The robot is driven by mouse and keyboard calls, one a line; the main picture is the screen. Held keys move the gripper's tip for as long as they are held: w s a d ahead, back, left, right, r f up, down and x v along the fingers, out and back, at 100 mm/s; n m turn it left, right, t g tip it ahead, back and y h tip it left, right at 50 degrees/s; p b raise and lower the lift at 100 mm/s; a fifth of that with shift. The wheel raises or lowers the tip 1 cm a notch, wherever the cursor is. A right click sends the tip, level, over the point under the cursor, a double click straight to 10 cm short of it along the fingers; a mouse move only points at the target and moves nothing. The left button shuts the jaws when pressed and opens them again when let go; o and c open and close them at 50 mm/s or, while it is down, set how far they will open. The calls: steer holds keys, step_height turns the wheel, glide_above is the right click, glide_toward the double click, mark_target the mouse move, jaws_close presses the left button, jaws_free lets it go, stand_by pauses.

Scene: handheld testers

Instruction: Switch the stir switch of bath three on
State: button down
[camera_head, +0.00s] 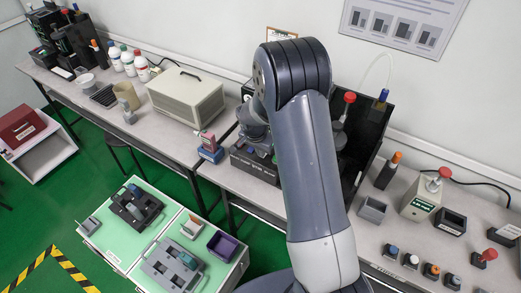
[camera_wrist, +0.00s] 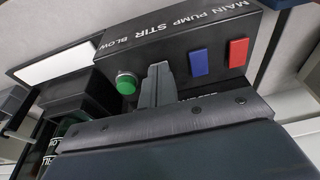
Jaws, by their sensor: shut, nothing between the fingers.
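In the wrist view a black switch panel (camera_wrist: 180,35) carries the words MAIN, PUMP, STIR and BLOW. A red rocker (camera_wrist: 238,52) sits below MAIN and a blue rocker (camera_wrist: 200,63) below PUMP. A round green button (camera_wrist: 126,83) sits below BLOW. My gripper (camera_wrist: 157,85) is shut and empty, its fingertips over the spot below STIR. The stir switch is hidden behind the fingers, so its position and any contact cannot be told. The panel also shows in the head view (camera_head: 252,168), left of my arm; there my fingertips cannot be made out. No bath number is legible.
A tall black unit (camera_head: 372,125) stands behind my arm. A small blue-and-red device (camera_head: 209,148) stands left of the panel and a beige box (camera_head: 187,95) beyond it. Grey bin (camera_head: 372,209) and several small switch blocks are on the right bench. Open green floor lies lower left.

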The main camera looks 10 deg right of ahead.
steer(key=f+b, duration=0.1)
steer(key=b, duration=0.1)
steer(key=shift+a+f+b, duration=0.1)
steer(key=shift+f+b, duration=0.1)
steer(key=shift+b, duration=0.15)
steer(key=shift+s+r+p, duration=0.1)
steer(key=shift+r+p, duration=0.3)
steer(key=shift+p, duration=0.05)
steer(key=shift+w+d+r, duration=0.35)
steer(key=shift+w+d, duration=0.15)
steer(key=shift+w, duration=0.05)
